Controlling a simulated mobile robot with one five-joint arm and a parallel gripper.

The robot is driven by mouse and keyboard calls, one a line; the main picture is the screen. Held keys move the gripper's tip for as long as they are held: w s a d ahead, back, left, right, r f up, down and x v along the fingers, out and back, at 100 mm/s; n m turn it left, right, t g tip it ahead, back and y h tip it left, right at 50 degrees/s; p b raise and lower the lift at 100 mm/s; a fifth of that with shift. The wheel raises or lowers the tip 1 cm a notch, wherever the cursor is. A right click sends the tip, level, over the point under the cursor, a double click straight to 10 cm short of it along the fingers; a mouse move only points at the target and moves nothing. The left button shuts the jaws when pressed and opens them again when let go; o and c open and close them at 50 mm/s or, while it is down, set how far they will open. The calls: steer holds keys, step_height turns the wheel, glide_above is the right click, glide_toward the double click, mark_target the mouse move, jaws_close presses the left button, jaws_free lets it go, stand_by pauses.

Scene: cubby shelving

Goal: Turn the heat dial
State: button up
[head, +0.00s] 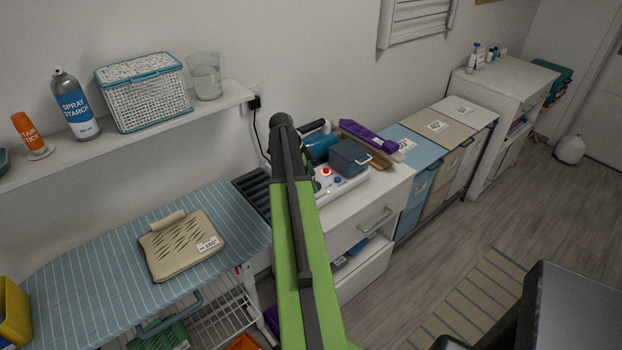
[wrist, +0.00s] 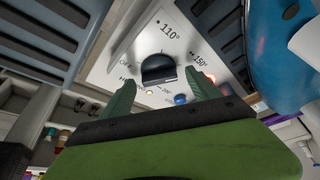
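The heat dial (wrist: 158,70) is a dark round knob with a raised grip on a pale panel (wrist: 122,52). Markings around it include 110° and 150°. In the wrist view my gripper (wrist: 160,78) is open, one green finger low on each side of the dial. The fingers look apart from the knob, and I cannot tell how far they are from the panel. In the head view the white control unit (head: 346,185) sits on the cabinet beside my arm. The dial is not visible there, and my fingers are hidden.
A red button (head: 326,172) and a blue button (head: 337,180) sit close by on the unit. A dark grey box (head: 349,157), a blue iron-like object (head: 320,147) and a purple item (head: 369,134) crowd behind. A striped ironing surface (head: 100,250) lies left.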

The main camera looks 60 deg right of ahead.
steer(key=shift+r, duration=0.1)
steer(key=p+v, duration=1.1)
steer(key=shift+r, duration=0.35)
steer(key=shift+w+a, duration=0.1)
steer(key=shift+a, duration=0.05)
